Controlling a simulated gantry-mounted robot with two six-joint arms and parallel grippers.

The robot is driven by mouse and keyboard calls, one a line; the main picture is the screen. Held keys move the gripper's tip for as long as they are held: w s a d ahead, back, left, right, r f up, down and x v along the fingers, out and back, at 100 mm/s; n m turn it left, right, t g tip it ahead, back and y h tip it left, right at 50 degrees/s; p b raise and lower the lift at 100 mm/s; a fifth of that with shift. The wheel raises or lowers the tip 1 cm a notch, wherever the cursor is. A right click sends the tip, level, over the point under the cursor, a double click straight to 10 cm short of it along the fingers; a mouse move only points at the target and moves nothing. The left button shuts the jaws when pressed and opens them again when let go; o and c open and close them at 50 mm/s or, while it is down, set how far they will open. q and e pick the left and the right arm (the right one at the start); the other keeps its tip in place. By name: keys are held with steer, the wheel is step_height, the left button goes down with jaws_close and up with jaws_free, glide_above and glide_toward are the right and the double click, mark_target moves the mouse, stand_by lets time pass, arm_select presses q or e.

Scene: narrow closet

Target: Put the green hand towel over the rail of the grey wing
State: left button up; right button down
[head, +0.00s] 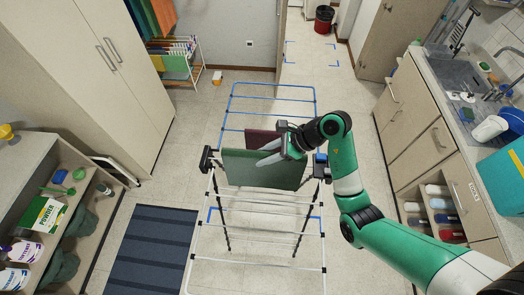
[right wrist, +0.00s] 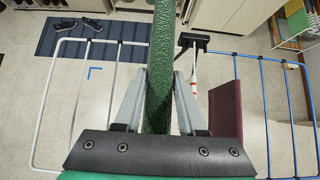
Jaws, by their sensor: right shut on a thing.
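My right gripper (head: 272,152) is shut on the green hand towel (head: 252,173) near its top edge. The towel hangs as a flat upright sheet above the middle of the drying rack. In the right wrist view the towel (right wrist: 160,60) runs edge-on between the two fingers (right wrist: 160,110). The grey wing (head: 323,236) of the rack reaches toward the bottom of the head view; it shows at the left in the right wrist view (right wrist: 49,100). The towel's lower edge looks apart from the wing's rails, though I cannot tell the height. My left gripper is not in view.
A maroon towel (head: 262,139) hangs just behind the green one. A dark striped mat (head: 150,250) lies left of the grey wing. Shelves stand left; a counter with sink (head: 455,72) stands right.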

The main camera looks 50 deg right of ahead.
mark_target(265, 173)
steer(key=shift+s+a+f+b, duration=0.55)
steer(key=shift+s+a+f, duration=0.45)
steer(key=shift+a, duration=0.15)
steer(key=shift+f, duration=0.15)
steer(key=shift+f+b, duration=0.95)
steer(key=shift+f, duration=0.65)
steer(key=shift+f, duration=0.1)
steer(key=shift+f+b, duration=8.05)
steer(key=shift+f, duration=4)
